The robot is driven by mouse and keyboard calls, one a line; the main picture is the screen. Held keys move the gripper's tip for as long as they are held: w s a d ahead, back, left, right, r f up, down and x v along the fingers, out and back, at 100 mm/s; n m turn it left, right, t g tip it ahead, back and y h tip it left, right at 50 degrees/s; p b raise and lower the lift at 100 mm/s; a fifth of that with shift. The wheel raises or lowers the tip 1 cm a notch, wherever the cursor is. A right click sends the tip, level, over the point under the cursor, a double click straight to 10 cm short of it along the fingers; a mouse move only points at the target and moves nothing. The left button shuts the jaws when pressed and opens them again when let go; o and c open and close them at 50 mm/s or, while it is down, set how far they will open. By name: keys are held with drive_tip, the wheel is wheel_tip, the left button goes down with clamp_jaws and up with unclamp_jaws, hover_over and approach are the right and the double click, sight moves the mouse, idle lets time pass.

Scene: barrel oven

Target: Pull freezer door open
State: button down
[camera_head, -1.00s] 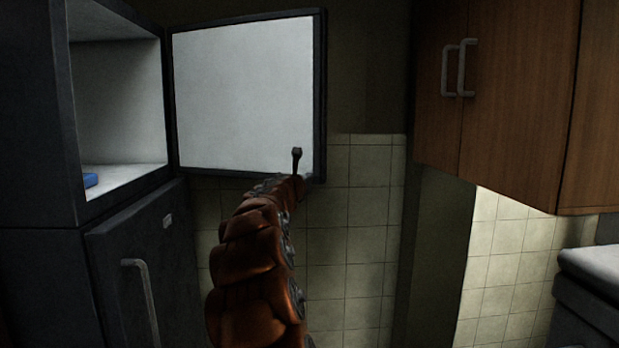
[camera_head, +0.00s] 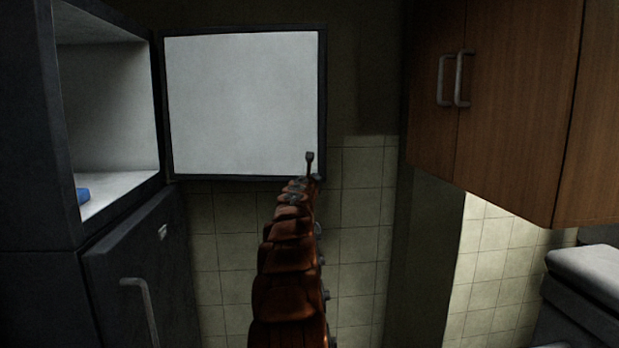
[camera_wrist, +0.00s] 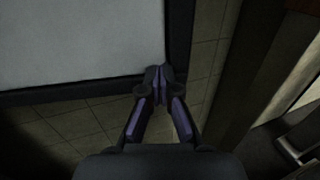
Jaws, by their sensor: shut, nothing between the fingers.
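The freezer door (camera_head: 242,104) stands wide open at the upper left in the head view, its white inner face turned toward me. The open freezer compartment (camera_head: 110,115) shows to its left, with a small blue thing (camera_head: 83,195) on its floor. In the wrist view the door's pale panel (camera_wrist: 75,45) and dark frame fill the upper left. My gripper (camera_wrist: 160,74) is shut and empty, its fingertips over the door's lower right corner in that view. In the head view my gripper (camera_head: 310,160) overlaps the door's lower right edge; I cannot tell if it touches.
The lower fridge door (camera_head: 140,265) with a grey handle (camera_head: 147,310) is closed below the compartment. A wooden wall cabinet (camera_head: 510,100) hangs at the right, with a pale-topped counter unit (camera_head: 590,270) below it. A tiled wall (camera_head: 358,215) stands behind.

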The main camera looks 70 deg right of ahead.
drive_tip(key=shift+w+d, duration=0.2)
idle(0.4)
drive_tip(key=shift+a+f, duration=0.1)
drive_tip(key=shift+a, duration=0.05)
drive_tip(key=s+a+b, duration=0.3)
drive_tip(key=a+b, duration=0.8)
drive_tip(key=a, duration=0.2)
drive_tip(key=shift+s+a, duration=0.15)
drive_tip(key=shift+s, duration=0.15)
idle(0.4)
